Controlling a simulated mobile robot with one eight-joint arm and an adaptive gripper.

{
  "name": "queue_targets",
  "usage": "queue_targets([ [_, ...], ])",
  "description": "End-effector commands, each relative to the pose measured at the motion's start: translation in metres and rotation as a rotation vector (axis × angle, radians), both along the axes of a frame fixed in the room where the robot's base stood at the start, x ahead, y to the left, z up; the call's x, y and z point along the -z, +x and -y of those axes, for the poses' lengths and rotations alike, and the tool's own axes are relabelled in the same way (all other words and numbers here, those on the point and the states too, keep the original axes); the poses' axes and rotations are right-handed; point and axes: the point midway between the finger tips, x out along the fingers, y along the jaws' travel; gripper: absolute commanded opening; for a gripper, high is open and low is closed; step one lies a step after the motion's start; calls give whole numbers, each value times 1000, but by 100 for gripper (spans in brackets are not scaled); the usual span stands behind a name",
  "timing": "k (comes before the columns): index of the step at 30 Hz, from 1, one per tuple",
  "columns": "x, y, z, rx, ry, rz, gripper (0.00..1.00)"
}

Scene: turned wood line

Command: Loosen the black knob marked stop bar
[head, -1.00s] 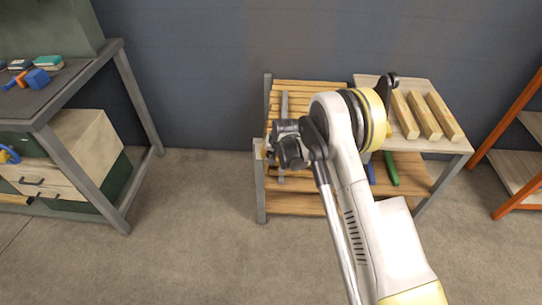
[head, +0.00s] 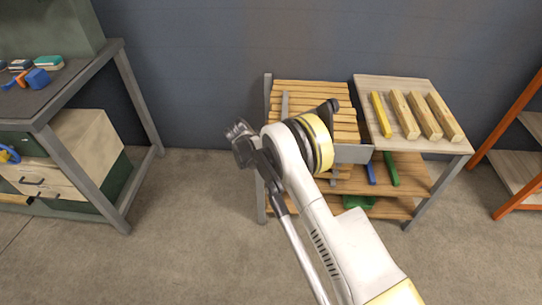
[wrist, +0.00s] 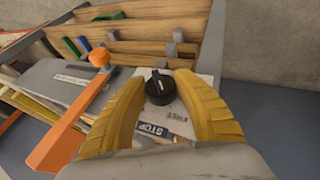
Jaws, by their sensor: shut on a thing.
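The black knob (wrist: 160,88) shows in the wrist view on a pale plate, with a white mark on its top. In the head view my arm covers the knob, and the fingers cannot be made out.
An orange bar (wrist: 72,132) with an orange end stands left of the fingers in the wrist view. Wooden slats (wrist: 140,32) lie beyond the knob. In the head view, a side table (head: 433,143) at right holds a yellow bar (head: 381,114) and several wood blanks.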

Motion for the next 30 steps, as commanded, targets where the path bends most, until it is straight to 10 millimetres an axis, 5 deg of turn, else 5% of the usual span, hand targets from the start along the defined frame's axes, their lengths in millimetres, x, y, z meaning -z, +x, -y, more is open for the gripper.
queue_targets([
  [25, 1, 0, 1, 2, -142, -6, 5],
  [26, 1, 0, 1, 2, -142, -6, 44],
  [27, 1, 0, 1, 2, -142, -6, 57],
  [30, 1, 0, 1, 1, -142, -7, 59],
])
